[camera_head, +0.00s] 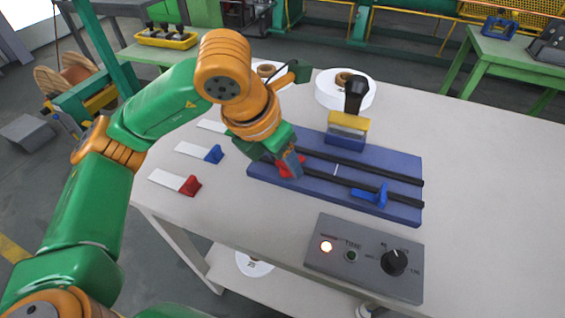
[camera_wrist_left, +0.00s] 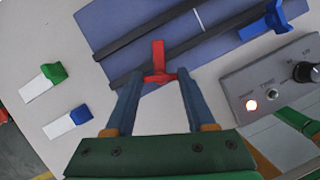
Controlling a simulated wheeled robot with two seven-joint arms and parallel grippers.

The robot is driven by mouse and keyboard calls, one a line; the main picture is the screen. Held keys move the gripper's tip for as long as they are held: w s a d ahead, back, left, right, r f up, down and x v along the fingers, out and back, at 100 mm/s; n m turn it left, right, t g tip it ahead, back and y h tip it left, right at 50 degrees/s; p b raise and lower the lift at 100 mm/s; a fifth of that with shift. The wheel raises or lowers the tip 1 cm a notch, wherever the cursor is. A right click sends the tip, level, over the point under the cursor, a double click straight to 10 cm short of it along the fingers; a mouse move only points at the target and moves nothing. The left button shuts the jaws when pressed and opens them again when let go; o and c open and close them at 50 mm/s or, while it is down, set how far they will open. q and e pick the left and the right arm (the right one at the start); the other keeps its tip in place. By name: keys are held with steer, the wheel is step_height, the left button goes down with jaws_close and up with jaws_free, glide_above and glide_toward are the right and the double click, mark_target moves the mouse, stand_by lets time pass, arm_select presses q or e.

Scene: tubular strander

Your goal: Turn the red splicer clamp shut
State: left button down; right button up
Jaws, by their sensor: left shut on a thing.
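The red splicer clamp (camera_head: 291,168) sits at the left part of the blue splicer base (camera_head: 408,166), by the near black bar. In the left wrist view the clamp (camera_wrist_left: 158,55) shows a red lever pointing up the picture, over that bar. My left gripper (camera_head: 288,163) reaches down onto the clamp from above. In the left wrist view its fingers (camera_wrist_left: 159,77) are on both sides of the clamp's lower red part and shut on it. In the head view the gripper hides part of the clamp. My right gripper is not in view.
A blue clamp (camera_head: 371,195) sits on the near bar's right part. A black-handled press with a yellow block (camera_head: 348,122) stands behind. A control box (camera_head: 364,260) with a lit lamp is in front. Red-ended (camera_head: 190,186) and blue-ended (camera_head: 214,154) white tabs lie left.

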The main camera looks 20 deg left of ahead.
arm_select(q)
steer(key=shift+d+n+y+b, duration=0.15)
steer(key=shift+n+y+b, duration=0.75)
steer(key=shift+n, duration=1.3)
steer(key=shift+c, duration=1.2)
jaws_free()
steer(key=shift+r, duration=0.1)
steer(key=p+v, duration=0.1)
steer(key=v, duration=0.6)
steer(key=shift+s, duration=0.1)
